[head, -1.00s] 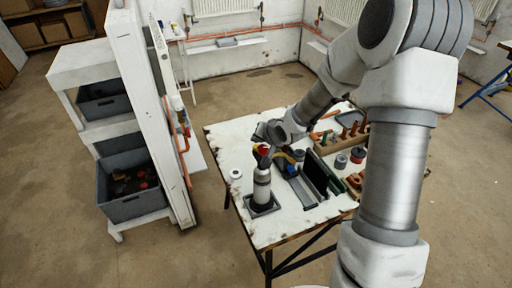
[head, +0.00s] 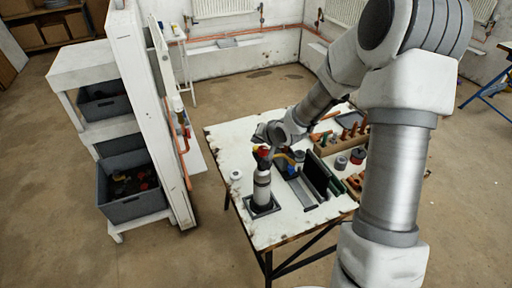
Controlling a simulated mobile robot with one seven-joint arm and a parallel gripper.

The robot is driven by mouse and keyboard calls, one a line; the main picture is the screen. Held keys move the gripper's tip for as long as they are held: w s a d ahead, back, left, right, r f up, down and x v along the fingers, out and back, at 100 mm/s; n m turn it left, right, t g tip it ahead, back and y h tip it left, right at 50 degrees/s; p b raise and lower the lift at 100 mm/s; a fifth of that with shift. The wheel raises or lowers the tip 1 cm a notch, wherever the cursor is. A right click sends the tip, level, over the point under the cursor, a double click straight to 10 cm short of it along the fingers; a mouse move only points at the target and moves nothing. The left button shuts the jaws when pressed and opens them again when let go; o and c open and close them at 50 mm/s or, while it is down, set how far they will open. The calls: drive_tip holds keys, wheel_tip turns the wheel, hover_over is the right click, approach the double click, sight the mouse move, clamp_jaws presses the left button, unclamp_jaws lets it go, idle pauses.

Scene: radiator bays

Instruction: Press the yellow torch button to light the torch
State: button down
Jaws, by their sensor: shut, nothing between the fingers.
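The torch (head: 262,188) is a grey cylinder standing upright in a dark square base on the white table, with a dark and red head on top. Its yellow button cannot be made out at this size. My gripper (head: 264,150) is at the torch's head, coming from the upper right. The fingers are small and partly merge with the torch head, so I cannot tell whether they touch it. The gripper is shut and empty. No flame shows at the torch.
On the table (head: 225,143), a white roll (head: 236,175) lies left of the torch. Dark trays (head: 318,178) and a wooden rack (head: 345,140) stand to the right. A shelf with grey bins (head: 132,205) and a white panel (head: 150,120) are at left. Open floor lies in front.

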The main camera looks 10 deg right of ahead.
idle(0.8)
drive_tip(key=shift+f, duration=0.45)
drive_tip(key=shift+s+f+b, duration=0.25)
drive_tip(key=shift+f+b, duration=0.45)
drive_tip(key=shift+f, duration=0.1)
idle(0.4)
drive_tip(key=shift+r, duration=0.1)
drive_tip(key=shift+w+r+p, duration=0.15)
drive_tip(key=shift+r+p, duration=0.8)
drive_tip(key=shift+r, duration=0.15)
drive_tip(key=shift+r, duration=0.1)
wheel_tip(320, 180, up, 5)
drive_tip(key=p, duration=0.4)
drive_tip(key=shift+p, duration=0.4)
